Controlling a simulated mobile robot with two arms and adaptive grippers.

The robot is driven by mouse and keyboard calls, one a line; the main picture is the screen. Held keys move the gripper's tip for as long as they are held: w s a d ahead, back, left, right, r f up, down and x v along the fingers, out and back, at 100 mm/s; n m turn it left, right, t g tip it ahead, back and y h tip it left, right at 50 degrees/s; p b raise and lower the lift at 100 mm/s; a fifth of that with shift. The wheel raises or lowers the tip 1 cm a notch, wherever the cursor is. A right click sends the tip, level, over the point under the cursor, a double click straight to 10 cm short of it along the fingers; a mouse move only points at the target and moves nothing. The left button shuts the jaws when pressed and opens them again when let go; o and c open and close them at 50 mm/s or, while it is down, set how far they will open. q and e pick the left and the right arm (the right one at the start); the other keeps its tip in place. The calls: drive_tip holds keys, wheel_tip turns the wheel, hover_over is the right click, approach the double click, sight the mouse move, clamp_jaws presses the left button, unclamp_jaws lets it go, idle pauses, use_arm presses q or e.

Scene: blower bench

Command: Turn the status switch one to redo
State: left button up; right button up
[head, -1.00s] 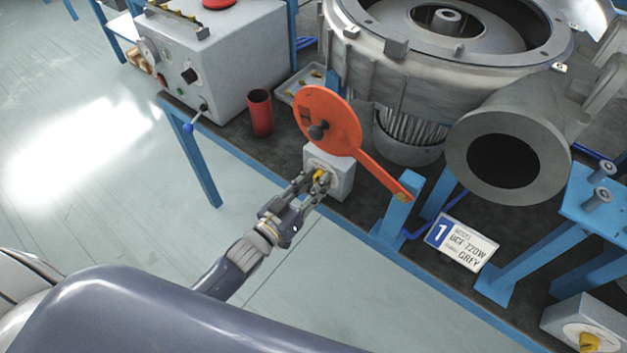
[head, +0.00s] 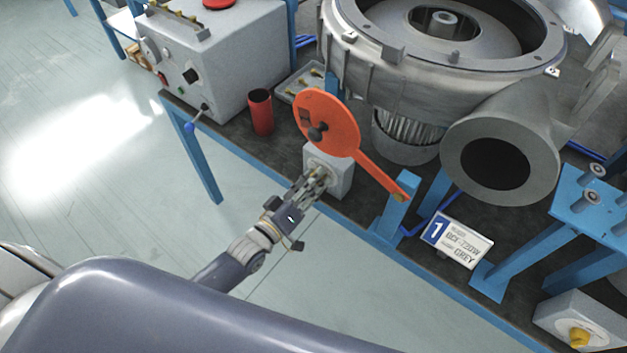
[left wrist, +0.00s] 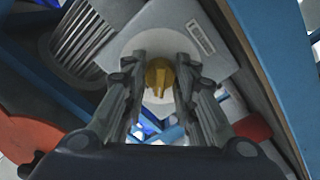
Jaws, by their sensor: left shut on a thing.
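The status switch is a grey box (head: 342,178) at the bench's front edge, below the orange disc. Its yellow knob (left wrist: 159,76) shows in the left wrist view, in front of a pale round dial plate. My left gripper (head: 318,176) reaches the box's front face from the lower left. In the left wrist view its two fingers (left wrist: 160,85) stand on either side of the knob and are shut on it. In the head view the fingers hide the knob and the dial markings. My right gripper is in neither view.
The orange disc with its arm (head: 328,124) hangs just above the box. A red cylinder (head: 260,112) and a grey control box (head: 215,60) stand left. The blower (head: 440,70) is behind, a number plate (head: 457,241) right. Another yellow-knobbed box (head: 582,325) sits lower right.

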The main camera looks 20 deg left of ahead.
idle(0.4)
use_arm(q)
drive_tip(key=o, duration=1.1)
drive_tip(key=v, duration=1.2)
drive_tip(key=shift+a, duration=0.1)
drive_tip(key=shift+f, duration=0.1)
